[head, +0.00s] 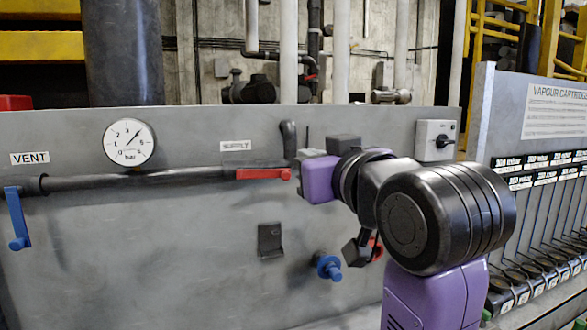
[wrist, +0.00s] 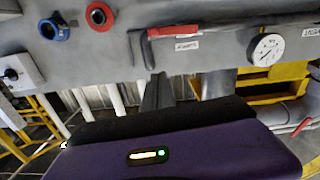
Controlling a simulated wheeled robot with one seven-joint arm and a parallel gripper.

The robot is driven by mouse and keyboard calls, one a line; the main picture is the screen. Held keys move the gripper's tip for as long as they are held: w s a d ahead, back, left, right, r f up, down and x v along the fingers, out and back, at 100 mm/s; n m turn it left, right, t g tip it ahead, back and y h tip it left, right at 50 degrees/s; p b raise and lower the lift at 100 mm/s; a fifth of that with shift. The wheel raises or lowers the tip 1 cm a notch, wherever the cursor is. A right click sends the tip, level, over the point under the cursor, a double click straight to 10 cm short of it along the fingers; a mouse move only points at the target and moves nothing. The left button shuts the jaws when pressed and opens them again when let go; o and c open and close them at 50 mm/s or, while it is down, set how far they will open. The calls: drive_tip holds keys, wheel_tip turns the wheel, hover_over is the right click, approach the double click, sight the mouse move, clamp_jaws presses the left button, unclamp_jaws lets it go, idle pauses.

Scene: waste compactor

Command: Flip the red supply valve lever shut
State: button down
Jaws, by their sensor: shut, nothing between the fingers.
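The red supply valve lever (head: 263,174) lies level along the dark pipe (head: 190,174) on the grey panel, below the SUPPLY label (head: 236,146). In the wrist view, which is upside down, the red lever (wrist: 175,31) is near the top beside the upturned label (wrist: 187,45). My gripper (wrist: 157,78) shows there as a dark, narrow pair of fingers, shut and empty. In the picture they end below the lever, with no visible contact. In the head view my purple hand is just right of the lever's right end; its fingers are mostly hidden.
A blue knob (head: 328,266) and a partly hidden red one (head: 376,247) are low on the panel. A switch box (head: 436,140) is at right, beside the cartridge rack (head: 535,180).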

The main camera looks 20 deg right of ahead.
sight(265, 175)
drive_tip(key=w+f+p, duration=0.3)
drive_tip(key=w+f, duration=0.1)
drive_tip(key=w, duration=0.7)
drive_tip(key=shift+d+f, duration=0.1)
idle(0.5)
